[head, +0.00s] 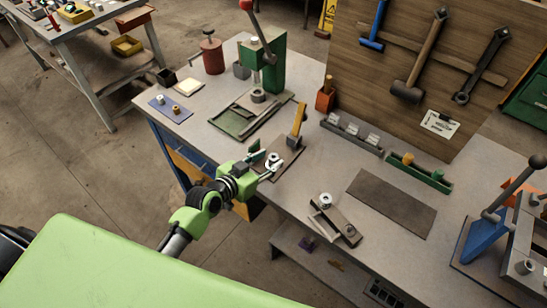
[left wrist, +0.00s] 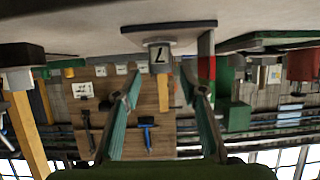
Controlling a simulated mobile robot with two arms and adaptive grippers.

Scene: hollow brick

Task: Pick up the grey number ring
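The grey number ring (head: 274,160) stands on a small dark board (head: 289,158) near the front edge of the workbench. In the left wrist view, which is upside down, a small grey piece with a white label and a dark numeral (left wrist: 160,57), apparently the same ring, shows between the fingertips. My left gripper (head: 265,165) is at the ring, its fingers spread on either side of it. In the left wrist view my left gripper (left wrist: 160,85) is open with a gap around the piece; I see no contact. My right gripper is not in view.
An upright yellow-topped piece (head: 298,122) stands at the board's back. A flat dark mat (head: 392,203) lies farther right. Bare bench top lies between.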

